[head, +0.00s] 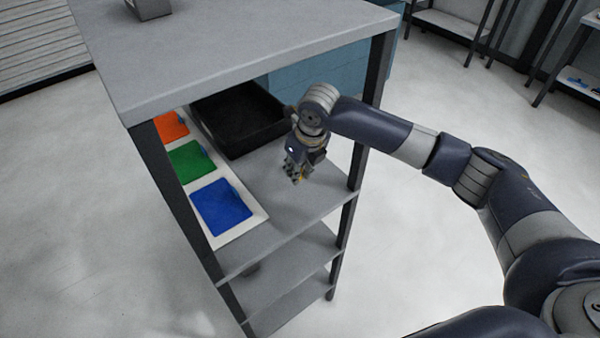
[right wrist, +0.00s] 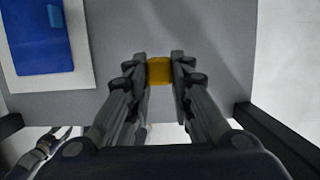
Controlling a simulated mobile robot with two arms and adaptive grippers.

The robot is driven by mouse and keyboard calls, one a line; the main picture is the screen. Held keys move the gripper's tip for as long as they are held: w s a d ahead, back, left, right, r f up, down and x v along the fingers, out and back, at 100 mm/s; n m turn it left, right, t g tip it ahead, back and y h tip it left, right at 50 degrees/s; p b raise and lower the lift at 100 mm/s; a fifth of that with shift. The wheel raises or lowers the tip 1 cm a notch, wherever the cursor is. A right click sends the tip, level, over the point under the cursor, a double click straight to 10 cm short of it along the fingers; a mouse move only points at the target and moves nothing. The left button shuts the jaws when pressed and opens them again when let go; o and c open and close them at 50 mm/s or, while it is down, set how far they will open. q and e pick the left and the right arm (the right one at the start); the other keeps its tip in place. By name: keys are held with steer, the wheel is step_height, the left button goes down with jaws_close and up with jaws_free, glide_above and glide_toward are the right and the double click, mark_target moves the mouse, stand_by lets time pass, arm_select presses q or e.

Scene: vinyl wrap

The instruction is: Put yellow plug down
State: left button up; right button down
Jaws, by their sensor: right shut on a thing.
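The yellow plug (right wrist: 159,71) is between the fingertips of my right gripper (right wrist: 159,74) in the right wrist view. The gripper is shut on it, over the grey shelf (right wrist: 200,30). I cannot tell whether the plug touches the shelf. In the head view my right gripper (head: 296,172) is over the shelf, to the right of the blue pad, and the plug is mostly hidden by the fingers. My left gripper is not seen in the head view.
A white board with orange (head: 171,126), green (head: 189,160) and blue (head: 221,206) pads lies at the shelf's left. A black bin (head: 238,118) stands behind. The rack's grey top (head: 240,50) overhangs the shelf. Bare shelf lies around my right gripper.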

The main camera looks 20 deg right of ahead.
mark_target(301, 178)
steer(key=shift+s+d, duration=0.1)
steer(key=shift+d, duration=0.1)
steer(key=shift+f, duration=0.35)
step_height(301, 178, down, 2)
steer(key=shift+f+p, duration=0.1)
steer(key=shift+p, duration=0.65)
steer(key=shift+f, duration=0.35)
steer(key=c, duration=1.4)
jaws_free()
steer(key=b+v, duration=0.2)
steer(key=v, duration=1)
